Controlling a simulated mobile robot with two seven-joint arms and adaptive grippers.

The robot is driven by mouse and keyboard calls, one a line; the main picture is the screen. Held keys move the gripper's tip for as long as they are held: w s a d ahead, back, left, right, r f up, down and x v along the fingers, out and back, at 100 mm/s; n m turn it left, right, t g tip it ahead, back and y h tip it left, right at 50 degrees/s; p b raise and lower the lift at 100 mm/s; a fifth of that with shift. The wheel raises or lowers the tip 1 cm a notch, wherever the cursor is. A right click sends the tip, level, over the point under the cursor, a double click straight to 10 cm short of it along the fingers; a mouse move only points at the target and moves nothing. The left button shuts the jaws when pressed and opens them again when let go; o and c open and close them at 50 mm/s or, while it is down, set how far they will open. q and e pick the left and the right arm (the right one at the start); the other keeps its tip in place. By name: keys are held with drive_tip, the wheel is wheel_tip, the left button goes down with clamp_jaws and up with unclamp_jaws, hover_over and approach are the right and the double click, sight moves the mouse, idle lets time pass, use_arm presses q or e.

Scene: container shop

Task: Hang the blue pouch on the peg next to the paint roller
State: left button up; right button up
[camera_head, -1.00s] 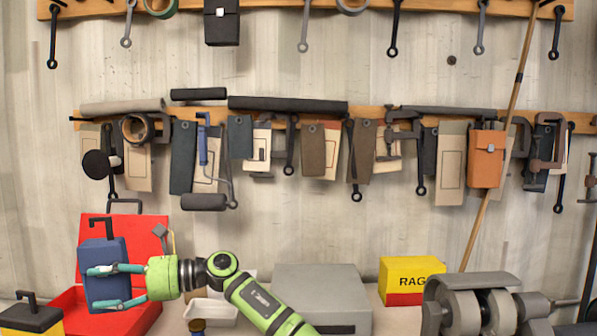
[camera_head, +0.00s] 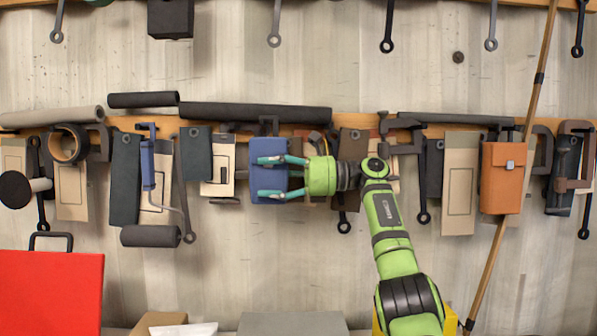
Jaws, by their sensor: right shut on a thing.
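The blue pouch (camera_head: 270,156) is held upright in front of the middle peg rail. My right gripper (camera_head: 272,177) is shut on it from the right side, with teal fingers across its front. The paint roller (camera_head: 151,236) hangs to the left, with a blue handle (camera_head: 148,165) and a dark roller at its foot. A small dark blue-grey pouch (camera_head: 196,154) hangs between the roller and the held pouch. The pouch hides the rail and any peg behind it, so I cannot tell whether it touches a peg. My left gripper is not in view.
The wooden rail (camera_head: 358,134) is crowded with cards, clamps and wrenches. Dark tubes (camera_head: 255,112) lie along its top. An orange pouch (camera_head: 502,178) and a long wooden pole (camera_head: 537,97) are at the right. The open red lid (camera_head: 50,292) is at lower left.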

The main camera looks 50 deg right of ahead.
drive_tip(key=shift+s+d+r, duration=0.3)
drive_tip(key=shift+s+d, duration=0.05)
drive_tip(key=shift+d, duration=0.1)
drive_tip(key=shift+s+r, duration=0.15)
drive_tip(key=shift+s, duration=0.05)
drive_tip(key=shift+x, duration=1.25)
drive_tip(key=f+x, duration=0.1)
drive_tip(key=x, duration=0.5)
drive_tip(key=shift+b, duration=0.3)
drive_tip(key=shift+w+a+f, duration=0.1)
